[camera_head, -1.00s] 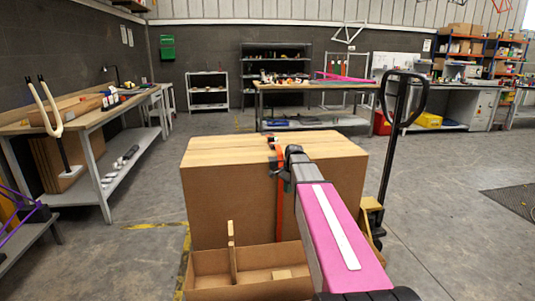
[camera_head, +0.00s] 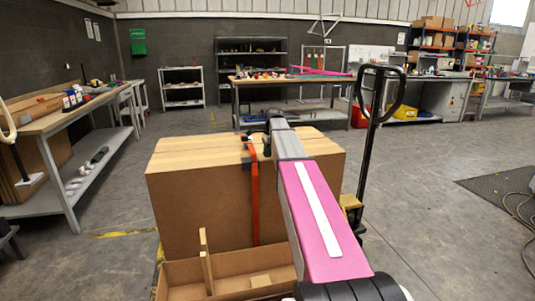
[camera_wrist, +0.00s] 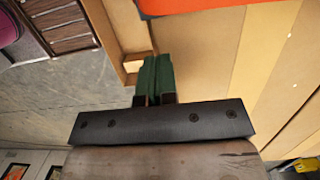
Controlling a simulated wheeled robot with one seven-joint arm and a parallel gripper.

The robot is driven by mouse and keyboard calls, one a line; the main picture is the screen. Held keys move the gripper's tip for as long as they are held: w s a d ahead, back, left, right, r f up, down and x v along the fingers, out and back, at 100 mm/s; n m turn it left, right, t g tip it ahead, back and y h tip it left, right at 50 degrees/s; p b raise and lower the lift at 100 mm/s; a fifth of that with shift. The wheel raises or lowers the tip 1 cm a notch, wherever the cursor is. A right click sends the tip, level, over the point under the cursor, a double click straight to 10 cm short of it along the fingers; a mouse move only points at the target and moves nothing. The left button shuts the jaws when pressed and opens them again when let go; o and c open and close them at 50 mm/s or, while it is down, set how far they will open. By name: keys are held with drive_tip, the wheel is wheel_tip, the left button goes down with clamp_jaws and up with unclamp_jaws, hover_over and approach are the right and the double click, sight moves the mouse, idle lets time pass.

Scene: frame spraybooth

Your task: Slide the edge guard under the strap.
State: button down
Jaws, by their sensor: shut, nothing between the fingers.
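An orange strap (camera_head: 255,195) runs down the front of a large cardboard carton (camera_head: 200,205) and over its top edge. The strap also crosses the top of the wrist view (camera_wrist: 200,6). My gripper (camera_head: 248,158) is at the carton's top front edge, beside the strap. In the wrist view its green fingers (camera_wrist: 156,78) are shut together with nothing seen between them. I cannot clearly make out an edge guard; a small tan piece (camera_head: 260,281) lies in the open cardboard tray (camera_head: 183,275) below, and I cannot tell whether it is one.
An upright tan divider (camera_head: 205,262) stands in the tray. A pallet jack handle (camera_head: 372,130) rises right of the carton. A workbench (camera_head: 60,122) stands at the left and another table (camera_head: 290,82) behind. The floor at the right is mostly clear.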

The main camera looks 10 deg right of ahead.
sight(249, 161)
drive_tip(key=a, duration=0.9)
drive_tip(key=shift+f, duration=0.4)
drive_tip(key=shift+s+f, duration=0.1)
drive_tip(key=shift+f, duration=0.35)
drive_tip(key=shift+d, duration=0.1)
